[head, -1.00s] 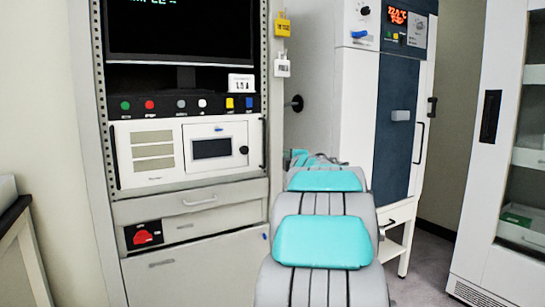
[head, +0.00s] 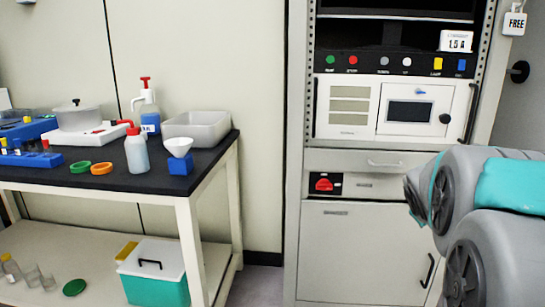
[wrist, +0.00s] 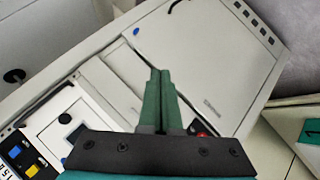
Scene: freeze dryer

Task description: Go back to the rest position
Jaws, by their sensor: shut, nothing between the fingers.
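My gripper (wrist: 159,98) shows in the wrist view with its two green fingers together and nothing between them. It points toward the front of the grey instrument cabinet, over its lower door (wrist: 215,75), with free space around the fingertips. In the head view my grey and teal arm reaches in from the right edge, in front of the cabinet's right side. The gripper itself is not visible in the head view.
The control cabinet (head: 350,245) stands at the centre right with a red switch (head: 323,184). A black-topped bench (head: 60,175) with bottles, trays and rings stands at the left. A teal and white cooler box (head: 152,275) sits on its lower shelf. Some floor shows between bench and cabinet.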

